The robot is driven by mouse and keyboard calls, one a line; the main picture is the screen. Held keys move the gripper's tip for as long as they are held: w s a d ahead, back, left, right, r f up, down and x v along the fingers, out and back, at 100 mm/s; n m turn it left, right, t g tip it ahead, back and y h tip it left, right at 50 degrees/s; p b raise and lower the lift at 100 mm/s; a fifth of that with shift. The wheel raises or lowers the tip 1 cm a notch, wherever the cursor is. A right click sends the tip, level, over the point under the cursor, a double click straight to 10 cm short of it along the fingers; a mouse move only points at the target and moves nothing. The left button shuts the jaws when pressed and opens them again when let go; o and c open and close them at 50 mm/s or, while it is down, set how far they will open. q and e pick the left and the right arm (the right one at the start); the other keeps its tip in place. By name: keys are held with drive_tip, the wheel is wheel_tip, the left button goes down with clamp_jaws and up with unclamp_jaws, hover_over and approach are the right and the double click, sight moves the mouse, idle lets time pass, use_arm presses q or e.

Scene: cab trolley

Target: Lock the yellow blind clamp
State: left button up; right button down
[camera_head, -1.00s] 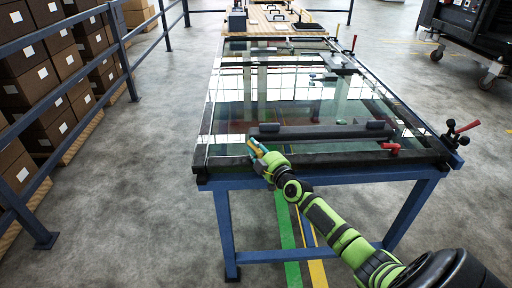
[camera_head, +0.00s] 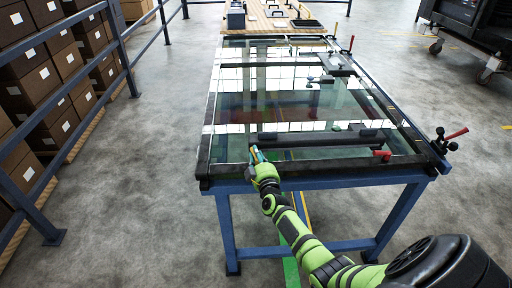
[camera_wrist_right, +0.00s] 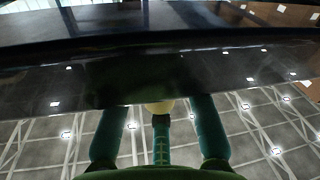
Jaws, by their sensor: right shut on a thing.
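My right gripper (camera_head: 256,154) is at the near edge of the glass-topped table (camera_head: 215,170), left of the middle. My left gripper is not in view.
A long black bar (camera_head: 320,138) lies on the glass near the front. Red-handled clamps are at the front (camera_head: 382,155) and right corner (camera_head: 450,138). A blue rail (camera_head: 25,190) and stacked boxes (camera_head: 60,70) stand at left. The floor left of the table is clear.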

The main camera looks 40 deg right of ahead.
sight(257, 162)
drive_tip(key=shift+a+r+m+g+h+p, duration=0.15)
drive_tip(key=shift+m+g+h+p, duration=0.4)
drive_tip(key=shift+m+h, duration=0.35)
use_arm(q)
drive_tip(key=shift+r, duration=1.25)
use_arm(e)
drive_tip(key=shift+d+f+m+g+h, duration=0.2)
drive_tip(key=shift+m+g+h, duration=0.4)
drive_tip(key=shift+h, duration=0.6)
drive_tip(key=shift+s, duration=0.1)
drive_tip(key=c, duration=1.2)
unclamp_jaws()
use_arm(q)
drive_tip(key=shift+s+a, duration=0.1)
use_arm(e)
drive_tip(key=shift+v, duration=3.8)
drive_tip(key=shift+r, duration=0.1)
